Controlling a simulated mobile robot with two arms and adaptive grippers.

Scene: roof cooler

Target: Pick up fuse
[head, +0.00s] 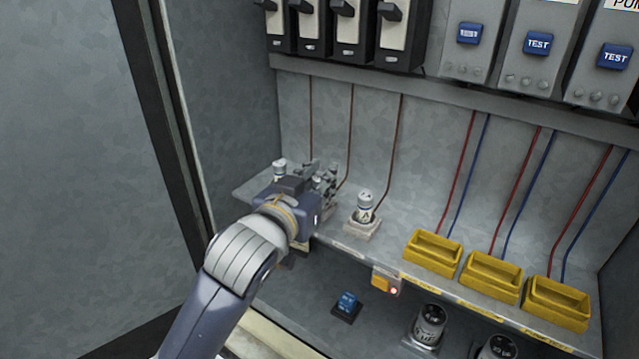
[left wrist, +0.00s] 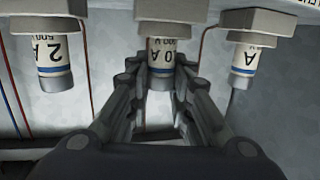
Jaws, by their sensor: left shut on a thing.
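Three white fuses with blue bands stand in pale holders on the cabinet shelf. In the head view, one fuse (head: 280,168) is left of my left gripper (head: 326,182) and another (head: 365,203) is to its right. The middle fuse is hidden there by the gripper. In the left wrist view, the picture is upside down and the middle fuse (left wrist: 160,52), partly reading "0 A", is between the fingers of my left gripper (left wrist: 160,78), which is shut on it. It still appears seated in its holder. The "2 A" fuse (left wrist: 57,52) and a third fuse (left wrist: 248,64) flank it.
Yellow open bins (head: 432,254) line the shelf to the right. Breaker switches (head: 350,25) and blue TEST buttons (head: 538,43) are above. Thin wires (head: 398,140) run down the back wall. A blue button (head: 347,303) and dark round units (head: 430,322) are below the shelf.

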